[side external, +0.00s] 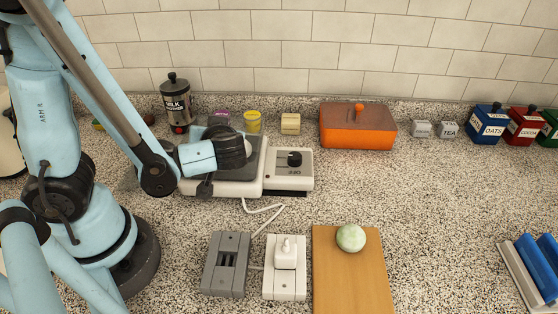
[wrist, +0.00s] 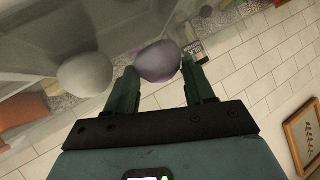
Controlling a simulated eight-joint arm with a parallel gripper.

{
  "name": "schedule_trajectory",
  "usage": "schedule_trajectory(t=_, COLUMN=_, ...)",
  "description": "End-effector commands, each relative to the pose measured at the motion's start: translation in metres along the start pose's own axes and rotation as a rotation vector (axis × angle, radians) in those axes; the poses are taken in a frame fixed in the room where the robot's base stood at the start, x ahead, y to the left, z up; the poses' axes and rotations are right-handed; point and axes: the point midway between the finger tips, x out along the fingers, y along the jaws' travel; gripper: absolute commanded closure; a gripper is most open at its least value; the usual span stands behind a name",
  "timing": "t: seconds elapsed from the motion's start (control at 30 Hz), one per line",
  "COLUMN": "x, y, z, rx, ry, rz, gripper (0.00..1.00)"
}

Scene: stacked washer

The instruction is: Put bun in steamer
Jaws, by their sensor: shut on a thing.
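My gripper is shut on a round, purple-grey bun (wrist: 158,62), held between its two dark green fingers in the wrist view. In the side external view my gripper (side external: 236,152) is over the left part of the white steamer (side external: 289,170), at its grey, see-through-looking section. The fingers and held bun are mostly hidden there by the hand. A second round, pale bun-like thing (wrist: 85,75) shows left of the fingers in the wrist view. A pale green ball-like bun (side external: 350,238) lies on the wooden board (side external: 352,285).
An orange lidded dish (side external: 357,126) stands right of the steamer at the back. A dark canister (side external: 177,103) and small tubs stand behind it. A grey socket block (side external: 226,264) and a white one with a plug (side external: 285,267) lie in front.

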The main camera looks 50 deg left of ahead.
Motion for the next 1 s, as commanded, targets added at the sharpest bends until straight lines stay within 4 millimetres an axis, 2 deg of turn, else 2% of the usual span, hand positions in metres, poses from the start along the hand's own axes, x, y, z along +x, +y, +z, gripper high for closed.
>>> schedule_trajectory(t=0.13, x=0.001, y=0.001, z=0.002, rx=0.0, ry=0.0, rz=0.0, gripper=0.77)
schedule_trajectory(t=0.17, x=0.001, y=0.001, z=0.002, rx=0.0, ry=0.0, rz=0.0, gripper=0.44)
schedule_trajectory(t=0.3, x=0.001, y=0.001, z=0.002, rx=0.0, ry=0.0, rz=0.0, gripper=0.22)
schedule_trajectory(t=0.63, x=0.0, y=0.0, z=0.0, rx=0.001, ry=-0.001, rz=0.001, gripper=0.21)
schedule_trajectory(t=0.87, x=-0.006, y=-0.004, z=-0.009, rx=0.0, ry=0.0, rz=0.001, gripper=0.21)
schedule_trajectory(t=1.0, x=-0.032, y=-0.003, z=-0.008, rx=0.004, ry=0.002, rz=0.007, gripper=0.21)
